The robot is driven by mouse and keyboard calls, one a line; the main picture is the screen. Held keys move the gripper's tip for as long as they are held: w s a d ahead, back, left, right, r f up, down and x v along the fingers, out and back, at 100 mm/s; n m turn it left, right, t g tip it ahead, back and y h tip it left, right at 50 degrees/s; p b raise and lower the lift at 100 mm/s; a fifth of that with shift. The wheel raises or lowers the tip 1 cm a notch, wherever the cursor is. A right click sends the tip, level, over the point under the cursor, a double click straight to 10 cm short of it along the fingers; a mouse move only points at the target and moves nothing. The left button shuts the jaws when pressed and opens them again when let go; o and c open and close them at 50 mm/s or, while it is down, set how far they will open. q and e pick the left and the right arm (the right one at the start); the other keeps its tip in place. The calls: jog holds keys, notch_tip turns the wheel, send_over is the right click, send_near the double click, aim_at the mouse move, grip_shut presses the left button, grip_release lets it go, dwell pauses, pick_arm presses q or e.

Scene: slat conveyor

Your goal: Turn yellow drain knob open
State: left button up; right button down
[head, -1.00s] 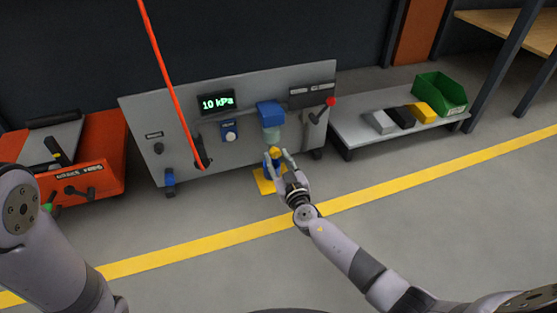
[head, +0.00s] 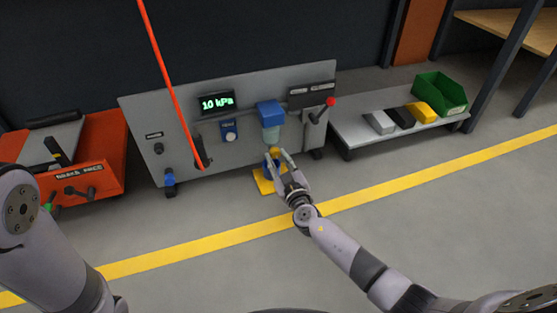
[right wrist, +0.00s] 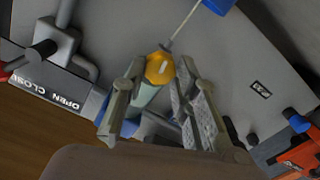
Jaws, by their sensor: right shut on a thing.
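The yellow drain knob (right wrist: 159,67) sits between the fingertips of my right gripper (right wrist: 158,72) in the right wrist view, with a pale line mark on its face. The knob is under the clear bowl (head: 271,135) of the blue-topped filter unit (head: 270,113) on the grey panel. In the head view my right gripper (head: 278,155) reaches up to this bowl from below, and its fingers largely hide the knob. The right gripper is shut on the knob. My left arm shows at the left edge, but its gripper is out of view.
The grey panel (head: 180,110) carries a display (head: 217,103) reading 10 kPa, a blue regulator knob (head: 229,131) and a red-tipped lever (head: 330,102). A yellow plate (head: 264,182) lies below the bowl. A low bench (head: 350,133) stands right.

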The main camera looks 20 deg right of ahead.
jog(key=n, duration=0.5)
jog(key=shift+n, duration=0.3)
dwell(0.5)
jog(key=c, duration=1.2)
grip_release()
jog(key=shift+c, duration=0.2)
jog(key=s, duration=1.2)
jog(key=shift+d, duration=0.2)
